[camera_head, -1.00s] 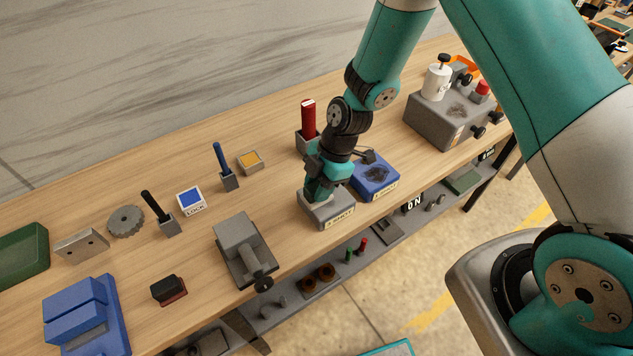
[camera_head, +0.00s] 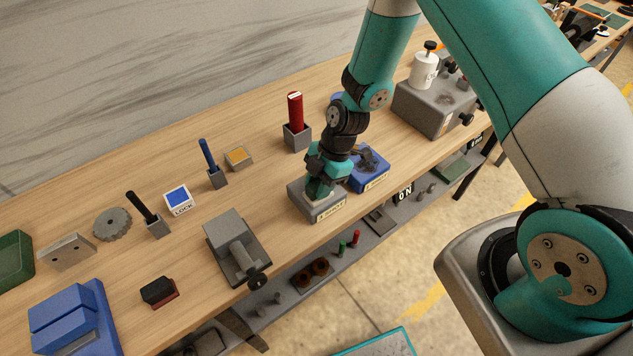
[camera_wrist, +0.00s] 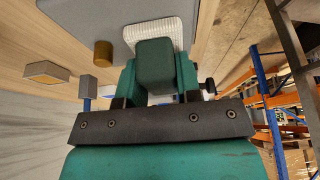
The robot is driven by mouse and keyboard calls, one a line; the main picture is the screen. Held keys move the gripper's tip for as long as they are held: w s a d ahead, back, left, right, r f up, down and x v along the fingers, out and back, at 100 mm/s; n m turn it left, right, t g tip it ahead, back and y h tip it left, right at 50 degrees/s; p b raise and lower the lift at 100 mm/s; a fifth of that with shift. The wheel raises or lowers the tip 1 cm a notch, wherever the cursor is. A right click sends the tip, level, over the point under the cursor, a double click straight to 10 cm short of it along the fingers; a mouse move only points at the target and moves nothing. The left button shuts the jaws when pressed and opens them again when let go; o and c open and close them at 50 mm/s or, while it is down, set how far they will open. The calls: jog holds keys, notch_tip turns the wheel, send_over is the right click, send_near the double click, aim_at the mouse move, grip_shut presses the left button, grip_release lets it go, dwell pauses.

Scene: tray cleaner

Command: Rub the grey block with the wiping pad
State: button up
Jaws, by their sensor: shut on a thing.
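The grey block (camera_head: 325,211) is a low box with a pale label on its front side, near the front edge of the bench. My gripper (camera_head: 322,188) points down over it. In the wrist view my gripper (camera_wrist: 155,95) is shut on the green grip of the wiping pad (camera_wrist: 155,60). The pad's pale, textured base (camera_wrist: 172,30) shows past the grip, over a flat grey surface (camera_wrist: 85,15). It looks to be on or just above that surface; I cannot tell whether it touches. In the head view my gripper hides most of the pad.
A blue block (camera_head: 371,180) with a dark stain stands close on the right. A red-handled tool in a grey holder (camera_head: 297,137) stands behind. A grey vise (camera_head: 238,250) is to the left. A larger grey machine (camera_head: 430,108) is at the right. Bare wood lies left of the block.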

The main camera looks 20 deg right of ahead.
aim_at(309, 188)
jog(key=shift+s+a+f+b, duration=0.15)
jog(key=shift+s+a, duration=0.1)
jog(key=shift+a, duration=0.5)
jog(key=shift+s+a+r+b, duration=0.1)
jog(key=shift+s+a+b, duration=0.1)
jog(key=shift+a, duration=0.5)
jog(key=shift+r+p, duration=2.3)
jog(key=shift+r, duration=1.75)
